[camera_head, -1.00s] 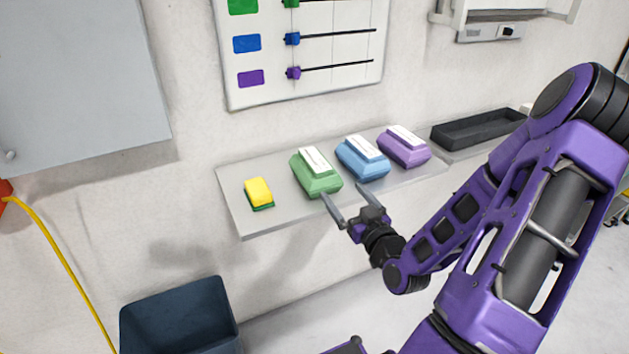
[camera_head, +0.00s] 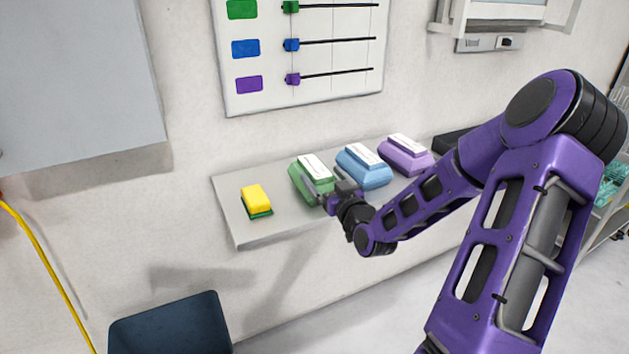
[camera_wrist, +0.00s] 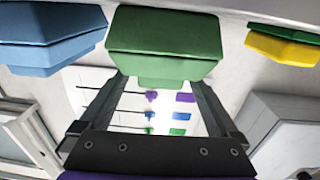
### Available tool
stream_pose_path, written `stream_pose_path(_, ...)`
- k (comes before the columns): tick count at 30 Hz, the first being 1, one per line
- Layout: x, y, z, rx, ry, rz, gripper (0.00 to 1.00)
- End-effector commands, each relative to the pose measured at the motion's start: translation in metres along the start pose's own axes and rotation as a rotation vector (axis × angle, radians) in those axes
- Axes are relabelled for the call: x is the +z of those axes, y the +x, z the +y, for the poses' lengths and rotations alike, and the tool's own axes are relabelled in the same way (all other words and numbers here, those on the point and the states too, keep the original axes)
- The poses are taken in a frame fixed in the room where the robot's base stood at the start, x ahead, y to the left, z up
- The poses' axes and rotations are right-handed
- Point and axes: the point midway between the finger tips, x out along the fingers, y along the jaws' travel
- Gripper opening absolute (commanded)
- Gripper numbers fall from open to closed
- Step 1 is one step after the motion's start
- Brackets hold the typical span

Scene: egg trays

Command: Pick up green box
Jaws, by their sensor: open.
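The green box (camera_head: 303,181), with a white label on top, sits on the grey wall shelf between the yellow sponge and the blue box. My gripper (camera_head: 326,188) is at its front side, jaws open, and partly covers it in the head view. In the wrist view, which is upside down, the green box (camera_wrist: 163,38) fills the top middle. The two fingers of my gripper (camera_wrist: 160,80) reach toward its left and right sides. Nothing is held. Whether a fingertip touches the box I cannot tell.
The blue box (camera_head: 364,166) stands close on the right, with the purple box (camera_head: 404,155) beyond it. The yellow and green sponge (camera_head: 256,200) lies to the left. A dark bin (camera_head: 170,325) is below the shelf (camera_head: 275,229). A slider board (camera_head: 300,100) hangs above.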

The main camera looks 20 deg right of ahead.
Motion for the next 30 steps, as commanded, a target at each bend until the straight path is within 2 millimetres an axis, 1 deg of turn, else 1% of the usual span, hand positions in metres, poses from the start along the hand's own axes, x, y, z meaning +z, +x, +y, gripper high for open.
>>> stream_pose_path(1, 0.000, 0.009, -0.001, -0.001, 0.002, 0.002, 0.97)
stream_pose_path(3, 0.000, 0.019, -0.001, -0.001, 0.001, 0.002, 0.97)
stream_pose_path(6, -0.001, 0.028, -0.001, -0.001, 0.000, 0.002, 0.97)
stream_pose_path(9, -0.001, 0.032, -0.001, 0.000, 0.001, 0.001, 0.97)
stream_pose_path(14, -0.001, 0.031, -0.001, 0.000, 0.000, 0.000, 0.97)
stream_pose_path(17, -0.001, 0.031, -0.001, 0.000, 0.000, 0.000, 0.81)
stream_pose_path(18, -0.001, 0.031, -0.001, 0.000, 0.000, 0.000, 0.73)
stream_pose_path(20, -0.001, 0.031, -0.001, 0.000, 0.000, 0.000, 0.63)
stream_pose_path(21, -0.001, 0.031, -0.001, 0.000, 0.000, 0.000, 0.56)
stream_pose_path(26, -0.001, 0.031, -0.001, 0.000, 0.000, 0.000, 0.27)
stream_pose_path(30, 0.000, 0.031, -0.001, -0.001, 0.000, 0.000, 0.01)
